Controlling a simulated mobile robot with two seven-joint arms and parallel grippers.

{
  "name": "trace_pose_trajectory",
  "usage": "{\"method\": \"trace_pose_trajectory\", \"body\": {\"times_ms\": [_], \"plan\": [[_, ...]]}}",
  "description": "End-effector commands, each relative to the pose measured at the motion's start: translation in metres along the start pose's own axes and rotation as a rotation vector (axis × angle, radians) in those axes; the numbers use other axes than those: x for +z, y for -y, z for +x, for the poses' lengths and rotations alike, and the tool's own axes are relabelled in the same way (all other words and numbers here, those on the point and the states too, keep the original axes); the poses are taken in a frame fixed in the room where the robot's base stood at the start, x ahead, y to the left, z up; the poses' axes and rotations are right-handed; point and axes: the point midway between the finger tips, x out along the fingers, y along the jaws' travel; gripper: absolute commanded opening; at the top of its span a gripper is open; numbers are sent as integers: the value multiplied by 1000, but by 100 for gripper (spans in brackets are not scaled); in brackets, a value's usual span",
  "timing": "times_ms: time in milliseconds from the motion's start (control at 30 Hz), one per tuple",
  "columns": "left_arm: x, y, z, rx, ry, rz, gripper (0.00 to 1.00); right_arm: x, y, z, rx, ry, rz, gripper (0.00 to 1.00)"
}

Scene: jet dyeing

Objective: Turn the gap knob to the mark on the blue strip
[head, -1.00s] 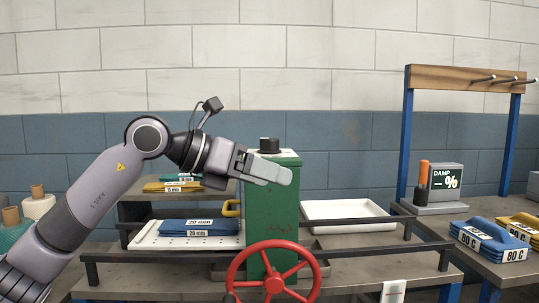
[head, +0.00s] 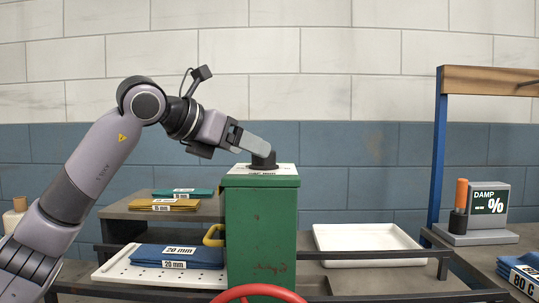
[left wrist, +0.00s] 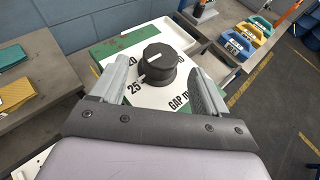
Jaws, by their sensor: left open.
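The black gap knob (left wrist: 158,68) sits on a white dial plate (left wrist: 178,95) on top of the green post (head: 262,240). The plate reads "20", "25" and "GAP". A white line on the knob runs slantwise, its lower end on the side of "25". My left gripper (left wrist: 158,75) is open, with one finger on each side of the knob; contact cannot be told. In the head view the left gripper (head: 260,150) hides part of the knob. The blue strip (head: 178,256), marked "20 mm", lies in a white perforated tray (head: 125,268) left of the post. My right gripper is not in view.
A red handwheel (head: 258,291) is in front of the post. Teal (head: 183,193) and yellow (head: 163,205) strips lie on a raised shelf at left. An empty white tray (head: 368,240) is right of the post. A damp meter (head: 488,205) stands farther right.

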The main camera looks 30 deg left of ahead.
Motion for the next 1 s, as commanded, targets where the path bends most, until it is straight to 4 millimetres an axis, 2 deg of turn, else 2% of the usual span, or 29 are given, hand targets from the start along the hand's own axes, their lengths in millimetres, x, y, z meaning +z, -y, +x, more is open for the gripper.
{"method": "trace_pose_trajectory", "body": {"times_ms": [100, 300, 467, 700, 733, 867, 900, 1000], "plan": [[-1, 1, 21, -3, -3, -1, 75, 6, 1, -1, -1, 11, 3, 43], [-1, 1, 48, -2, -2, 0, 75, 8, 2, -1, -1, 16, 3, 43], [0, 0, 57, -1, 0, 1, 75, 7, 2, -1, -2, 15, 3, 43], [0, 0, 58, 0, 0, 1, 75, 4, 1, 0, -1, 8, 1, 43], [0, 0, 58, 0, 0, 1, 68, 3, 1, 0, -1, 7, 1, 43], [0, 0, 58, 0, 0, 1, 26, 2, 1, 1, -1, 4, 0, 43], [0, 0, 58, 0, 0, 1, 23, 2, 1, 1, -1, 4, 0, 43], [0, 0, 58, -1, 0, 2, 24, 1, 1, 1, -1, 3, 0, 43]]}}
